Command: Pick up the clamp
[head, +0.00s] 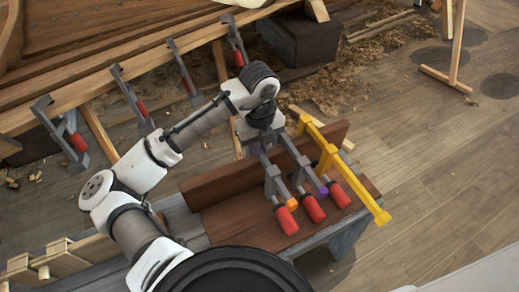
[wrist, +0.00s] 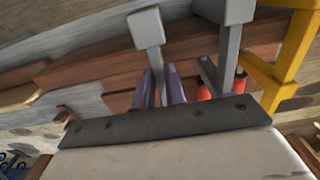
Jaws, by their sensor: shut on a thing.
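A grey clamp with a red handle (head: 286,220) and an orange tip is the leftmost of three at the dark red planks on the bench. My gripper (head: 264,146) is over its bar. In the wrist view my gripper (wrist: 163,90) is shut on this clamp, with its purple-grey fingers either side of the bar. The clamp's grey head (wrist: 146,27) sticks out beyond the fingers. A second grey clamp with a red handle (head: 313,209) and a purple tip is just to its right. The fingers are hard to make out in the head view. I cannot tell whether the held clamp touches the planks.
A yellow clamp (head: 352,184) stands close on the right, also in the wrist view (wrist: 285,55). More clamps, one with a red handle (head: 77,142), hang along the hull timber at the left. A wooden trestle (head: 452,60) stands back right. The floor at right is clear.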

